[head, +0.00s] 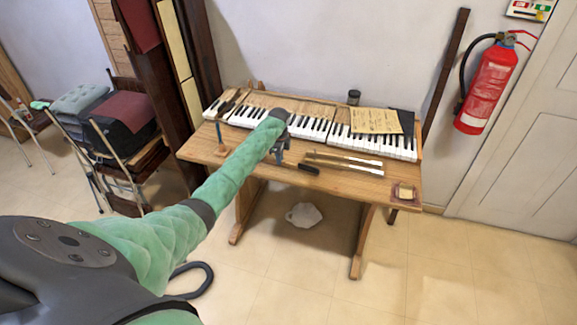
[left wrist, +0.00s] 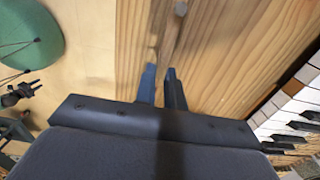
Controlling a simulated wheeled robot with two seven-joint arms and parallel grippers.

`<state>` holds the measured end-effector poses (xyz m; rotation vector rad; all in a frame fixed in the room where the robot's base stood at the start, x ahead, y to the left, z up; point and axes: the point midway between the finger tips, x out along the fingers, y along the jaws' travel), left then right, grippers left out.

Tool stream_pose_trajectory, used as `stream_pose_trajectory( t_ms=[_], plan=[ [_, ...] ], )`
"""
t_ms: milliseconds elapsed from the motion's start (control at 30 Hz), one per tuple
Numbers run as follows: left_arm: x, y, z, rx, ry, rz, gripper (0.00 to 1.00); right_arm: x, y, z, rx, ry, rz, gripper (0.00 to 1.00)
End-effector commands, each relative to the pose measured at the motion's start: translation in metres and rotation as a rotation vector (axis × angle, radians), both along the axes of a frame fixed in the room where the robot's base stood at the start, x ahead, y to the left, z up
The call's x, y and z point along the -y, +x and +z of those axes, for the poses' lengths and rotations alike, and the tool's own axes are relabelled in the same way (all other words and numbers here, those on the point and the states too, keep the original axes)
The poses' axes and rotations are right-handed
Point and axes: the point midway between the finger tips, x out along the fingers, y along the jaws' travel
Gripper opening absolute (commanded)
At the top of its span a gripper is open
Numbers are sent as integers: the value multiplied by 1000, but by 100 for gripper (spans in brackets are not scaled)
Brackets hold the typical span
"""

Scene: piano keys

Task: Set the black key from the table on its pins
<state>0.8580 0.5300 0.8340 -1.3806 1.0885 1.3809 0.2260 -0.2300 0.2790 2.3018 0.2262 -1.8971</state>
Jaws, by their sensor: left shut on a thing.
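My left gripper (head: 281,156) is over the front middle of the table, its arm reaching in from the left. In the left wrist view its two blue-grey fingers (left wrist: 163,86) are closed on a slim brownish piece (left wrist: 168,45), apparently the black key's wooden stick, reaching away to a grey end. Its black part cannot be made out. The keyboard (head: 375,146) lies along the back of the table; it also shows at the right of the left wrist view (left wrist: 300,105). My wrist hides part of the keyboard, and no pins can be made out. My right gripper is out of view.
On the table (head: 235,158) lie two slim bars (head: 345,162) and a short black piece (head: 309,170). Paper sheets (head: 374,121) cover part of the keyboard. A dark jar (head: 353,97) stands behind, and a small square tray (head: 404,192) sits at the front right corner.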

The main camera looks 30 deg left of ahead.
Motion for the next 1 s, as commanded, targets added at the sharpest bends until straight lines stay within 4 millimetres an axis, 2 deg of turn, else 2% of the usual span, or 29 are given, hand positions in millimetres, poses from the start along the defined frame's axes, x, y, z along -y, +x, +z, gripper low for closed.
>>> stream_pose_trajectory(
  t_ms=[400,667,1000],
  plan=[
    [0,0,19,0,0,0,0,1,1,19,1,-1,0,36],
    [0,0,23,0,0,0,0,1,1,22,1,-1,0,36],
    [0,0,44,1,1,0,0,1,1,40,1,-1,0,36]
  ],
)
